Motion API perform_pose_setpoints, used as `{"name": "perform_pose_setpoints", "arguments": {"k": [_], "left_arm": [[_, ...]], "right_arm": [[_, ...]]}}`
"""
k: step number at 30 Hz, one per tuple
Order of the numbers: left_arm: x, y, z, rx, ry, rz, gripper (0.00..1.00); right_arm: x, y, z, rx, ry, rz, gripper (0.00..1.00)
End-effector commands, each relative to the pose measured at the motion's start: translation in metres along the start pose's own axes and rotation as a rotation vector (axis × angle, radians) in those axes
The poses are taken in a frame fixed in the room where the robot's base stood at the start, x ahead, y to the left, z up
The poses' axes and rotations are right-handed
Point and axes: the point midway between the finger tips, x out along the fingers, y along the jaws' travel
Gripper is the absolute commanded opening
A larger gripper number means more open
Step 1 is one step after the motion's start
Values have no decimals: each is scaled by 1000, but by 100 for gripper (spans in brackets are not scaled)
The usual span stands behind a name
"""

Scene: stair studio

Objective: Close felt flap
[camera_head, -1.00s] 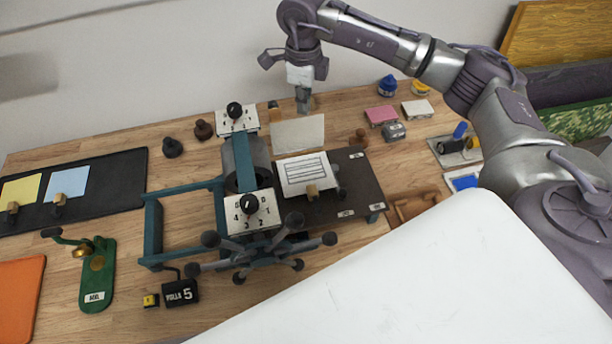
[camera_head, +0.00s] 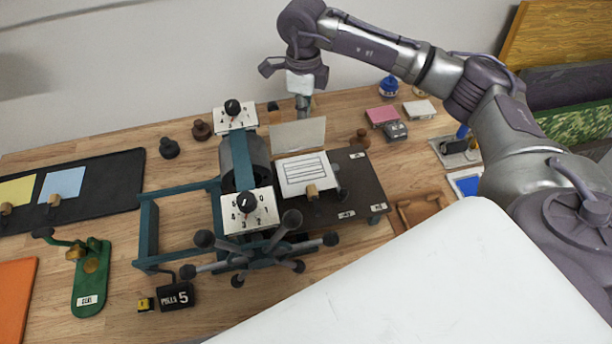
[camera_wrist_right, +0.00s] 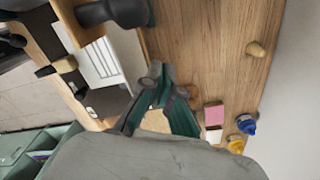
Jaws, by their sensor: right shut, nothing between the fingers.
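The cream felt flap (camera_head: 297,133) stands raised at the back edge of the press bed, behind a white sheet with black lines (camera_head: 306,174). My right gripper (camera_head: 303,106) points down just behind the flap's upper edge, near its right half. It is shut and empty, and I cannot tell whether it touches the flap. In the right wrist view the shut fingers (camera_wrist_right: 155,80) show close up, with the lined sheet (camera_wrist_right: 98,62) to their left. My left gripper is in no view.
The press roller with white number dials (camera_head: 248,211) and a spoked wheel (camera_head: 262,250) stands left of the sheet. The dark bed (camera_head: 350,190) extends right. Pink (camera_head: 382,115) and white blocks and ink jars (camera_head: 388,87) sit right of my gripper. A wall rises behind the table.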

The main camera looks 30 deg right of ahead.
Motion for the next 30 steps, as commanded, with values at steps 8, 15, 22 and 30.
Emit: {"name": "perform_pose_setpoints", "arguments": {"k": [8,15,22,30], "left_arm": [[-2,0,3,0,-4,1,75],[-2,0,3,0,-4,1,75],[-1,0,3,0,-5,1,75],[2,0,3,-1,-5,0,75]], "right_arm": [[-3,15,-9,-1,0,-1,0],[-5,28,-15,0,-1,-1,0],[-4,32,-18,0,-1,-1,0],[-2,42,-23,-1,-1,0,0]]}}
